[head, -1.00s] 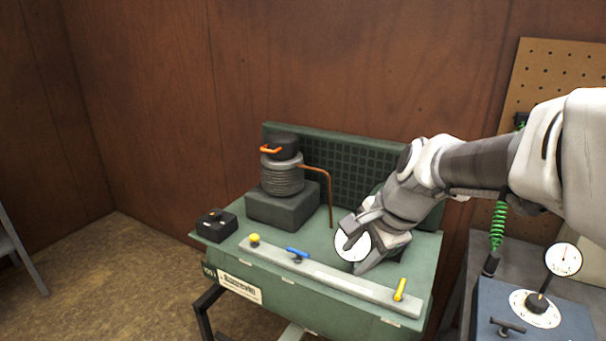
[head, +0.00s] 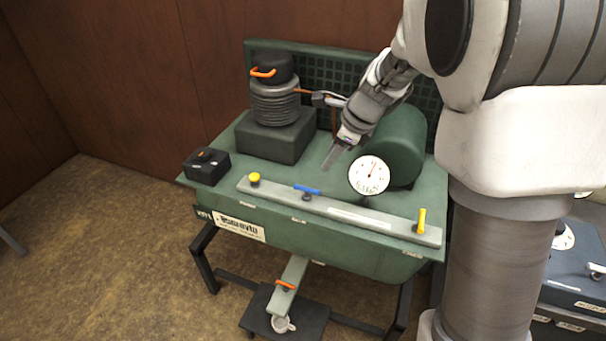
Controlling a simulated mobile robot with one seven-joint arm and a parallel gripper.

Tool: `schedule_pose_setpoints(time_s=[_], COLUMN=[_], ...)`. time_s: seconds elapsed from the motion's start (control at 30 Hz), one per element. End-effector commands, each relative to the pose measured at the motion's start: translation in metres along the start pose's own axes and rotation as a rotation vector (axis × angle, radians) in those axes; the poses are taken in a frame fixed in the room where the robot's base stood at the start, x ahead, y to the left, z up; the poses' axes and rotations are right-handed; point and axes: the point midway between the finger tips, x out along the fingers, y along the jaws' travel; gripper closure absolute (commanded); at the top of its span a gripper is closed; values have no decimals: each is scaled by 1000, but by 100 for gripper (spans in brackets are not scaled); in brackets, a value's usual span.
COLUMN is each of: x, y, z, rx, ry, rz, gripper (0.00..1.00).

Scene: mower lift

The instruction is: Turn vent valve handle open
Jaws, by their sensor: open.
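A grey strip (head: 330,210) along the front of the green bench carries a yellow knob (head: 254,178) at left, a blue lever handle (head: 306,190) in the middle and a yellow handle (head: 421,220) at right. The blue lever lies roughly along the strip; the right yellow handle stands across it. The labels are too small to read, so I cannot tell which is the vent valve. My gripper (head: 325,133) is open and empty above the bench, behind the blue lever and left of the round white gauge (head: 369,174). It appears apart from all handles.
A dark ribbed cylinder with an orange handle (head: 274,100) stands on a block at the back left. A green tank (head: 400,145) is behind the gauge. A black box (head: 206,166) sits at the left corner. An orange lever (head: 285,285) is below the bench.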

Motion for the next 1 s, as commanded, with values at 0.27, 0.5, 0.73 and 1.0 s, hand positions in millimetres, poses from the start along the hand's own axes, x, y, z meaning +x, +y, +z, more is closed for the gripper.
schedule_pose_setpoints(time_s=[0.27,0.5,0.73,1.0], x=[22,73,123,166], y=[0,0,0,-1], z=[-1,-2,-2,-1], rx=[18,18,18,18], ry=[2,3,2,1], rz=[3,4,3,2], gripper=[52,52,52,52])
